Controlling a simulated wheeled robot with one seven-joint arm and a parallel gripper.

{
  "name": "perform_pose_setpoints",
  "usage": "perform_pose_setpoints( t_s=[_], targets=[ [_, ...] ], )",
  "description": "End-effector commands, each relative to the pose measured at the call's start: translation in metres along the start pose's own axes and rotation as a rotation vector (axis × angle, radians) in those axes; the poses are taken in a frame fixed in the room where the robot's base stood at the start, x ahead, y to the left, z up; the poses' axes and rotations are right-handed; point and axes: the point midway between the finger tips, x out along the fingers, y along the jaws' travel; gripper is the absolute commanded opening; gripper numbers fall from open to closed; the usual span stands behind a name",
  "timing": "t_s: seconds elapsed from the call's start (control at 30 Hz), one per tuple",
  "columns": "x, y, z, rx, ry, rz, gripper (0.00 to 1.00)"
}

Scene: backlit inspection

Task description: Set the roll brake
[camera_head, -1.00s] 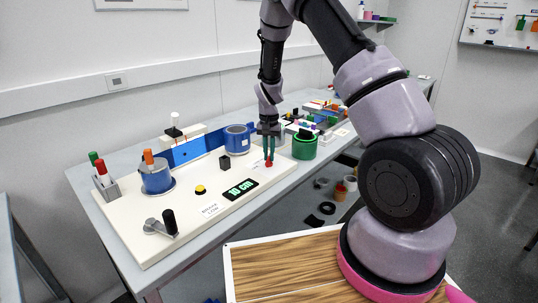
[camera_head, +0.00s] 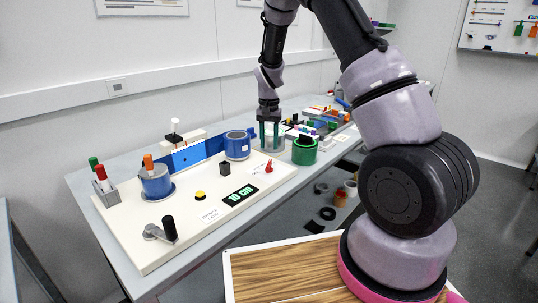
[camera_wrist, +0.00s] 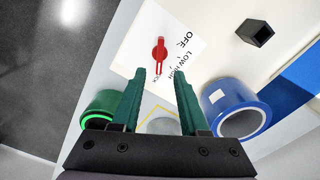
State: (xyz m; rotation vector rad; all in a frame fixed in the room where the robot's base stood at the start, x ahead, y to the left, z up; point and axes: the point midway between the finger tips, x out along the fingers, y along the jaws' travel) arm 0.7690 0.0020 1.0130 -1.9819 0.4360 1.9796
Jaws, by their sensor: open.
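The red brake knob (camera_head: 268,167) stands on the right part of the white panel (camera_head: 140,238). In the wrist view the red knob (camera_wrist: 160,54) sits on a white label reading OFF, LOW, HIGH and a last word partly hidden by a finger. Its narrow pointer end is turned toward that last word. My gripper (camera_head: 269,126) has green fingers, open and empty, above and beyond the knob, apart from it. In the wrist view my gripper (camera_wrist: 163,72) has its fingertips spread just below the knob.
A blue roll (camera_head: 237,145) and a green roll (camera_head: 304,151) stand either side of my gripper. A small black block (camera_head: 225,169), a "10 cm" display (camera_head: 240,194), a yellow button (camera_head: 200,195) and a crank (camera_head: 160,230) are on the panel.

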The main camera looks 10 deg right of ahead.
Motion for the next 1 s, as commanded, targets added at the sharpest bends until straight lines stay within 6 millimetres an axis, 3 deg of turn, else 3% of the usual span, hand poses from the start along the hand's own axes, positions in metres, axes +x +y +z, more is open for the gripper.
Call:
perform_pose_setpoints(
  t_s=[0.2, 0.67, 0.77, 0.87, 1.0],
  targets=[
    [-0.030, 0.000, 0.000, 0.000, 0.001, 0.000, 0.44],
    [-0.040, 0.001, 0.000, 0.002, 0.002, -0.004, 0.44],
    [-0.059, 0.005, 0.003, 0.005, 0.012, -0.029, 0.44],
    [-0.094, 0.016, 0.011, 0.009, 0.032, -0.076, 0.44],
    [-0.155, 0.038, 0.034, 0.010, 0.076, -0.159, 0.44]
  ],
)
